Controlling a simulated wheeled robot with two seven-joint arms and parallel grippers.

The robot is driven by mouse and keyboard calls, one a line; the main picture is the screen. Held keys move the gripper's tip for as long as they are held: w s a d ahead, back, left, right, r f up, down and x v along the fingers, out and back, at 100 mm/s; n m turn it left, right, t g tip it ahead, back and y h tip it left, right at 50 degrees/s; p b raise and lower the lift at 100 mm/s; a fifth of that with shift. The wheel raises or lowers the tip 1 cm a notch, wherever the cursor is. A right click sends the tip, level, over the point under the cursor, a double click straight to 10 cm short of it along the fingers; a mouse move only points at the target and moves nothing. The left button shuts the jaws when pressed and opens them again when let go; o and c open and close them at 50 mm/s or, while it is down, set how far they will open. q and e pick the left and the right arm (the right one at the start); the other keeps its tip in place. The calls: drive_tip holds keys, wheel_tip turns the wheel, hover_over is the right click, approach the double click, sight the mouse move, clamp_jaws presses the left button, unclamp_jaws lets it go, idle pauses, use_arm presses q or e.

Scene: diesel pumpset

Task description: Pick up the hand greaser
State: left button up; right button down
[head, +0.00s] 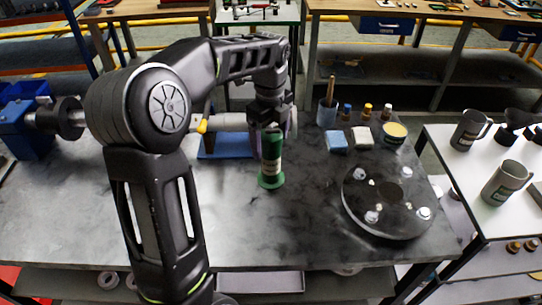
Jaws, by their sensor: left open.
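A green upright cylinder with a pale label and a flared foot (271,160) stands on the dark bench; it looks like the hand greaser. My left gripper (276,120) is open and points down at its upper end. The gripper partly overlaps the top in this view, and I cannot tell whether the fingers are around it or behind it. A pale grey cylinder with a yellow end (228,121) lies sideways above a blue block (226,146), just left of and behind the gripper. My right gripper is not in view.
A round dark flange (388,200) lies on the bench (250,235) at right. Behind it are a brush cup (327,113), small bottles, cloths (337,141) and a yellow-topped tin (395,135). A blue vise (25,125) is at left. The bench's front middle is clear.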

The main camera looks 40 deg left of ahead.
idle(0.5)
use_arm(q)
clamp_jaws()
idle(0.7)
drive_tip(key=shift+r, duration=0.15)
